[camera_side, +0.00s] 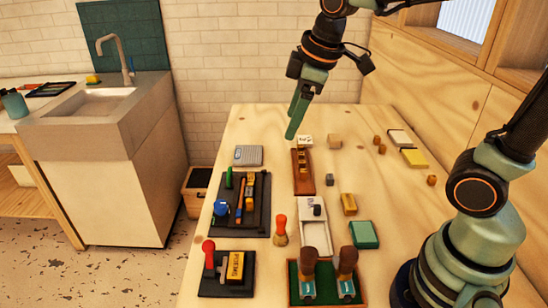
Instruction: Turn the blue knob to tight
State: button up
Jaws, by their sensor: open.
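The blue knob (220,208) is at the left side of a dark board (262,185) on the left part of the wooden table. Its markings are too small to read, so I cannot tell how far it is turned. My gripper (293,121) is open and empty, with green fingers pointing down over the far part of the table. It is up and to the right of the blue knob in the picture, clear of it and of the board.
Green, orange and yellow parts crowd the same board. A red-handled device (208,250) stands nearer. A brown rack (303,183) lies below my gripper. A green tray (295,296) holds two brown-handled tools.

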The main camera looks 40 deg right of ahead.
jog(key=w+a+f+n+g, duration=0.25)
jog(key=w+a+n, duration=0.25)
jog(key=w+n, duration=0.3)
jog(key=n+g, duration=0.1)
jog(key=n, duration=0.8)
send_near(220, 204)
jog(key=f, duration=0.9)
jog(key=shift+w+a, duration=0.15)
jog(key=shift+w, duration=0.05)
grip_shut()
